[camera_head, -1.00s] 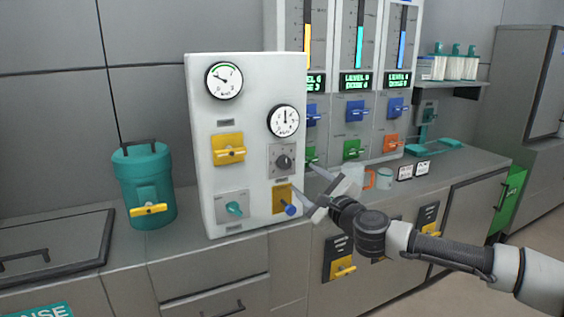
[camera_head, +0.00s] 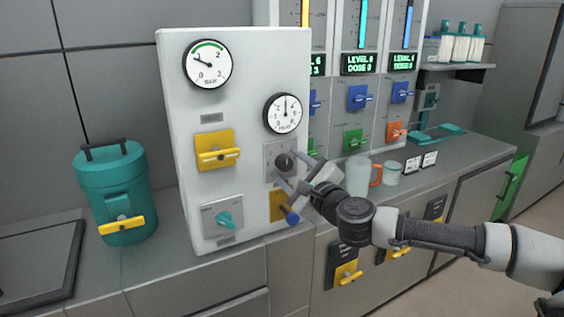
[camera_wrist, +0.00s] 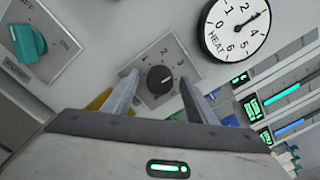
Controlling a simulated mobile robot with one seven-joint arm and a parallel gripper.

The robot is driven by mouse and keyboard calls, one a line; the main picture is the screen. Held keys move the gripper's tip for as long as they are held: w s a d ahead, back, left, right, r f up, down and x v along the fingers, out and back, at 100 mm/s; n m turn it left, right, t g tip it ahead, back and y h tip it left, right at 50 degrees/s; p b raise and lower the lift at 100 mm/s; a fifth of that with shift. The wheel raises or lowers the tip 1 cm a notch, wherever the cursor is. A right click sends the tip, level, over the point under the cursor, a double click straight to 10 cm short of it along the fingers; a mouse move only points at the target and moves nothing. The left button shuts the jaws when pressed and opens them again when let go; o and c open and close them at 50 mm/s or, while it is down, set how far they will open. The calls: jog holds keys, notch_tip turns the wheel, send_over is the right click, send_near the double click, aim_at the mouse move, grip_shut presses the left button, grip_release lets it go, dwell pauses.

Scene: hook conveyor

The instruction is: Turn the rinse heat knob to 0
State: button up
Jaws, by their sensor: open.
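The heat knob (camera_head: 284,163) is a small dark round knob on a grey square plate, on the white panel's right side below the HEAT gauge (camera_head: 283,113). In the wrist view the knob (camera_wrist: 160,78) shows with the numbers 1, 2 and 3 around it; its exact setting is hard to read and no 0 is clear. My gripper (camera_head: 286,167) is open in front of the plate, one finger on each side of the knob. In the wrist view my gripper (camera_wrist: 158,82) shows a gap on both sides of the knob. The HEAT gauge (camera_wrist: 237,30) reads about 3.
A teal knob (camera_head: 224,220) and a yellow valve handle (camera_head: 217,154) sit to the left. Dispensers with blue handles (camera_head: 359,97) and a clear mug (camera_head: 356,175) stand to the right.

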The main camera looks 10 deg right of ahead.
jog(key=shift+w, duration=0.2)
jog(key=shift+c, duration=0.4)
jog(key=c, duration=1)
